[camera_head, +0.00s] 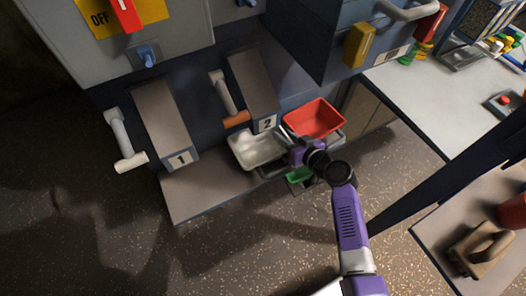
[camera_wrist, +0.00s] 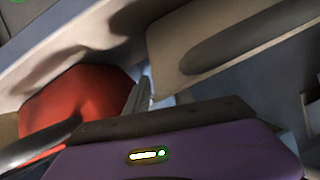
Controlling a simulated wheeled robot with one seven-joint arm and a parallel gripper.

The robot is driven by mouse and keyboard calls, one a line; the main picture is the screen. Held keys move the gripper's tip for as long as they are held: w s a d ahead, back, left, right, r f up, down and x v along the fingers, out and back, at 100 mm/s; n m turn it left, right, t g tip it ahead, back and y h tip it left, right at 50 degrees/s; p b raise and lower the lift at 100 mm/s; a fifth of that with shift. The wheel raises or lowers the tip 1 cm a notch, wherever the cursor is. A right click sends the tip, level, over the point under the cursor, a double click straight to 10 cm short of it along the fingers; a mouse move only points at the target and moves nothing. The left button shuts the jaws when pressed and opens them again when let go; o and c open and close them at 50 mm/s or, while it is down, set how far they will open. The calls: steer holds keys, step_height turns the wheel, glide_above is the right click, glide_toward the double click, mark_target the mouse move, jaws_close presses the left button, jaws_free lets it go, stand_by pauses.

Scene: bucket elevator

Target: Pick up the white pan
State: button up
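The white pan (camera_head: 255,148) is a shallow rectangular tray on the grey ledge, below the chute marked 2. My gripper (camera_head: 296,152) is at the pan's right edge in the head view, close beside it. My wrist hides the fingertips there, so I cannot tell whether they touch the pan. In the wrist view my purple gripper body fills the bottom, and a grey finger-like piece (camera_wrist: 138,95) stands above it. I cannot tell whether the gripper is open or shut.
A red tray (camera_head: 314,118) sits just behind my gripper, and a green tray (camera_head: 299,174) is partly hidden below it. Chute 1 (camera_head: 160,125) and chute 2 (camera_head: 252,85) have handles projecting at their left. The ledge (camera_head: 200,190) is clear left of the pan.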

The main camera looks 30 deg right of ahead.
steer(key=shift+w, duration=0.1)
jaws_close()
steer(key=shift+f, duration=0.15)
stand_by(1.3)
